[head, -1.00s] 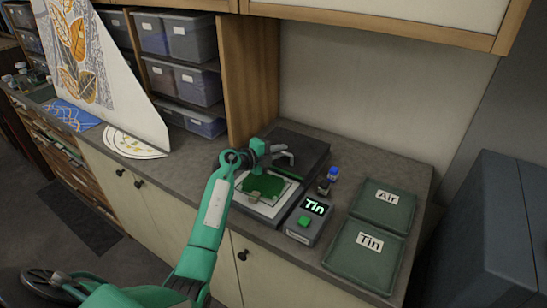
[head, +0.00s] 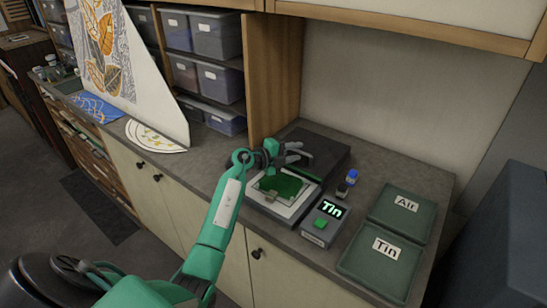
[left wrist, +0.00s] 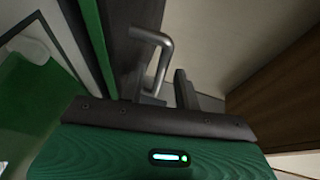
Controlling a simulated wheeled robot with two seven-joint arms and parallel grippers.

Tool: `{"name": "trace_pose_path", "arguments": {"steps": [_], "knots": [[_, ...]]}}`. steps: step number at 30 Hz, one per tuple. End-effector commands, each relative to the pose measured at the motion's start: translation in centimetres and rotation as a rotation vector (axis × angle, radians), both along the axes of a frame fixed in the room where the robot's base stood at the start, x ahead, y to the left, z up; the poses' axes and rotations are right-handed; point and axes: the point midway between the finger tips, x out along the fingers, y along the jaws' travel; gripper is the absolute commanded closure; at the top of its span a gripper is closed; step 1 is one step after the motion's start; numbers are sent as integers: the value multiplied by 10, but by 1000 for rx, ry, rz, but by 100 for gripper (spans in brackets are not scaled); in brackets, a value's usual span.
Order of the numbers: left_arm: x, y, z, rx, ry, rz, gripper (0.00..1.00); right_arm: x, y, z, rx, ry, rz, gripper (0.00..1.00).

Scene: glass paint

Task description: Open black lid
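The black lid (head: 325,150) is a dark flat panel at the back of a dark box on the counter. Its bent grey metal handle (left wrist: 152,55) shows in the left wrist view, attached to the dark panel. My left gripper (head: 299,155) is at the lid's near left side, by the handle. One dark fingertip (left wrist: 185,90) shows just right of the handle, with a gap between them. My right gripper is in neither view.
A green glass piece (head: 280,186) lies on a white sheet in front of the lid. A small device reading "Tin" (head: 325,222), two small bottles (head: 347,183) and the Air (head: 405,205) and Tin (head: 385,250) pads are to the right. A wooden upright (head: 272,80) stands behind left.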

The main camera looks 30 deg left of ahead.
Motion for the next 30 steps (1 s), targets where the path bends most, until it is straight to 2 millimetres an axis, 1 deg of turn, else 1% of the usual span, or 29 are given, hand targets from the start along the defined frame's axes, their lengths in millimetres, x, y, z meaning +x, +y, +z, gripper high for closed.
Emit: {"name": "trace_pose_path", "arguments": {"steps": [2, 9, 12, 15, 18, 21, 30], "knots": [[-14, 8, -1, 6, -1, 1, 68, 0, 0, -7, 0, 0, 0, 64], [-61, 32, 8, 7, 1, 1, 68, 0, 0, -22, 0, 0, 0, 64], [-78, 40, 12, 6, 1, 0, 68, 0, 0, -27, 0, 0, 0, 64], [-91, 47, 15, 4, 0, 0, 68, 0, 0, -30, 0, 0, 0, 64], [-98, 51, 18, 2, 1, 1, 68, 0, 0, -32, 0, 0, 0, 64], [-102, 52, 20, 2, 1, 0, 68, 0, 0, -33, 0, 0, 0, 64], [-103, 53, 20, 1, 2, 0, 68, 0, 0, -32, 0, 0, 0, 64]]}}
